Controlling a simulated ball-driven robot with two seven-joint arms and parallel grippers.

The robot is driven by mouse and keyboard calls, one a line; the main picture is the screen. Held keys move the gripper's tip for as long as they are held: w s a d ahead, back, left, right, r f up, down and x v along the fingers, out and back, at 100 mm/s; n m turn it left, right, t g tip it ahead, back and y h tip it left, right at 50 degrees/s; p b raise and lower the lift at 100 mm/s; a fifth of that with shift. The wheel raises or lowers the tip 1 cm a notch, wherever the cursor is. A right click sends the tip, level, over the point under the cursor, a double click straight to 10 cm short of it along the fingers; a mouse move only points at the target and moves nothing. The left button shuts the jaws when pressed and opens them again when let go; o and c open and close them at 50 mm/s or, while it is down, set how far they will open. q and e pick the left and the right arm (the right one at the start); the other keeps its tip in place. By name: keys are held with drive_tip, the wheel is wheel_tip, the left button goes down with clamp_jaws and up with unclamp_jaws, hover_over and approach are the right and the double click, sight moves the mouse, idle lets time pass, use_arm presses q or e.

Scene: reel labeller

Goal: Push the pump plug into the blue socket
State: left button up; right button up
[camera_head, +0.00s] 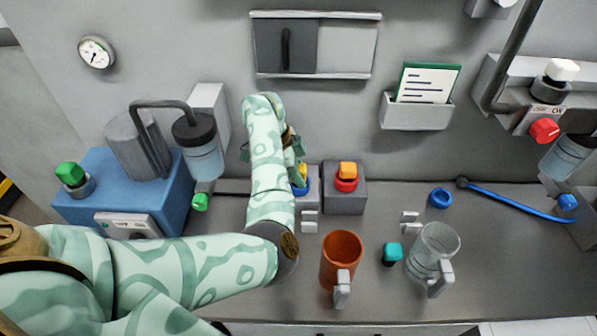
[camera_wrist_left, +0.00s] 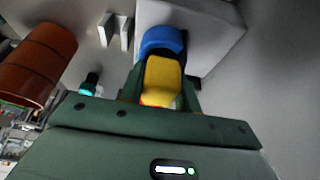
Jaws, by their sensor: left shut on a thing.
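The blue socket (camera_head: 298,190) is a ring on a grey box (camera_head: 311,178) at the foot of the back wall, partly hidden by my left arm. In the left wrist view the socket (camera_wrist_left: 160,40) shows just beyond a yellow plug (camera_wrist_left: 163,80). My left gripper (camera_head: 299,170) is shut on this yellow plug, one finger on each side. The plug overlaps the socket's edge in that view; I cannot tell whether it is inside it or only close. In the head view only a little yellow shows above the ring. My right gripper is not in view.
A grey box to the right holds a red socket (camera_head: 345,185) with an orange plug (camera_head: 347,169). An orange mug (camera_head: 341,258), a teal plug (camera_head: 392,253), a glass mug (camera_head: 424,259) and a loose blue ring (camera_head: 440,198) stand on the bench. A blue machine (camera_head: 124,196) stands left.

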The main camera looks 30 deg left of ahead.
use_arm(q)
drive_tip(key=shift+f, duration=0.1)
drive_tip(key=o, duration=1.1)
drive_tip(key=shift+f, duration=0.1)
drive_tip(key=p+v, duration=0.3)
drive_tip(key=v, duration=0.4)
drive_tip(key=shift+r, duration=0.3)
drive_tip(key=shift+s, duration=0.1)
